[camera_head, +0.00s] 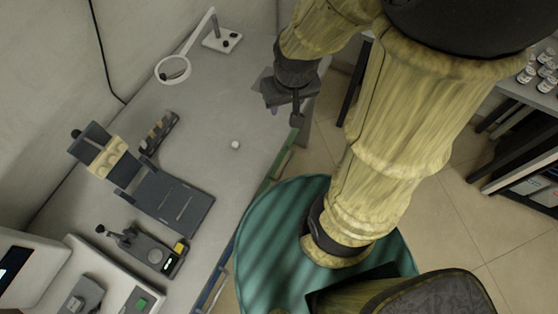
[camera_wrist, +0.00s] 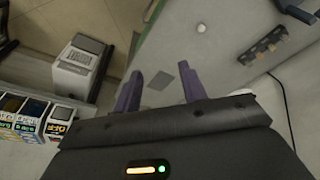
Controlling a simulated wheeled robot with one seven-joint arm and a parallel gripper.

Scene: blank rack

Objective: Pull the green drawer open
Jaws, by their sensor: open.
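The green drawer shows only as a narrow green strip (camera_head: 284,152) along the right edge of the grey worktable in the head view. A green strip (camera_wrist: 145,30) also runs along the table edge in the wrist view. I cannot see a handle or tell how far the drawer stands out. My gripper (camera_head: 285,114) is above the table's far right corner, near the far end of the green strip and apart from it. In the wrist view, its two dark fingers (camera_wrist: 160,78) are spread with nothing between them.
The worktable (camera_head: 225,110) holds a ring magnifier (camera_head: 173,69), a small white ball (camera_head: 235,145) and a dark fixture (camera_head: 165,200). A blue strip (camera_head: 222,262) marks the nearer table edge. The wrist view shows a white machine (camera_wrist: 78,65) and several boxes (camera_wrist: 30,120). Tiled floor lies right of the table.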

